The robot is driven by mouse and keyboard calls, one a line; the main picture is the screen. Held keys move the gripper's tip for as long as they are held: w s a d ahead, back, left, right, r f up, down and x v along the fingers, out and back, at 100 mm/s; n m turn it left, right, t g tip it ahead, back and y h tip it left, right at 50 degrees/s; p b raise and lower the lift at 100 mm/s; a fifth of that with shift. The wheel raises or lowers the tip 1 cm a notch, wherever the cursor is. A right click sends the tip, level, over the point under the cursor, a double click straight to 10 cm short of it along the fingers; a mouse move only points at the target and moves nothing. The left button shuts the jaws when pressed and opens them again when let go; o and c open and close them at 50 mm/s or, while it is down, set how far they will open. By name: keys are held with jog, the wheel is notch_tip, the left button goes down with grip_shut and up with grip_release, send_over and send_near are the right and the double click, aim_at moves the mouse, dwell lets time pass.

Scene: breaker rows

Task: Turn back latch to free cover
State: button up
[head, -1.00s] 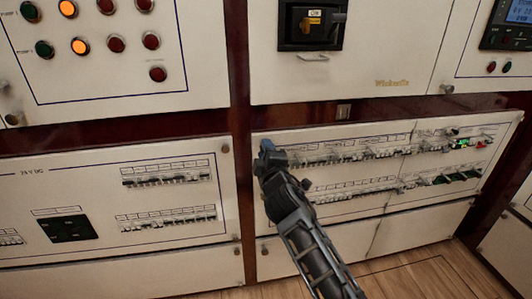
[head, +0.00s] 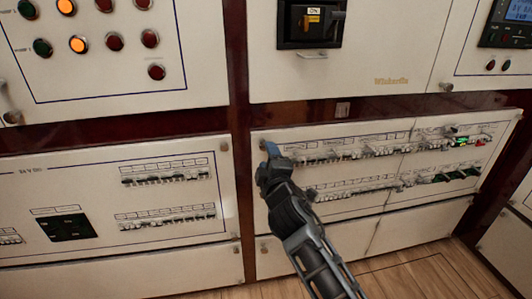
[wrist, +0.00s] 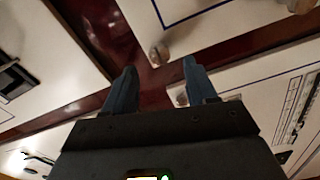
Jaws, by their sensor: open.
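My gripper (head: 271,150) is open, with blue-grey fingers, at the upper left corner of the lower right breaker panel (head: 375,210) in the head view. In the wrist view my gripper (wrist: 157,70) has its two fingers well apart with nothing held. A small round metal knob (wrist: 157,53) at a panel corner shows just beyond and between the fingertips. Another knob (wrist: 182,98) shows nearer the right finger, on a panel with breaker rows. I cannot tell which knob is the latch. The panel corner behind my gripper is partly hidden in the head view.
A lower left panel (head: 110,245) with breaker rows stands beside a dark red frame strip (head: 240,165). Above are a panel with lit buttons (head: 190,90) and a black rotary switch (head: 311,22). The wooden floor (head: 420,275) is clear at lower right.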

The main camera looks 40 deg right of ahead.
jog(key=v, duration=0.3)
jog(key=shift+s+a, duration=0.15)
jog(key=shift+s, duration=0.05)
dwell(0.4)
jog(key=s+a+f+m+y+p, duration=0.1)
jog(key=s+a+f+y+p, duration=0.15)
jog(key=s+a, duration=0.6)
jog(key=s+a+f+m+y+p, duration=0.15)
jog(key=s+a+y, duration=0.35)
jog(key=s, duration=0.6)
jog(key=s+a+r+m+y+p, duration=0.1)
jog(key=s+a+r+m+p, duration=0.1)
jog(key=s+r, duration=0.4)
jog(key=s+a+r+m+y+p, duration=0.1)
jog(key=s+a+r+m+p, duration=0.2)
jog(key=s, duration=1.1)
notch_tip(320, 180, up, 4)
jog(key=shift+a+f+m, duration=0.15)
jog(key=shift+a+m, duration=0.3)
jog(key=shift+a, duration=0.55)
jog(key=shift+w+f+y, duration=0.1)
jog(key=shift+f+y, duration=0.05)
jog(key=shift+y, duration=0.1)
jog(key=shift+c, duration=0.2)
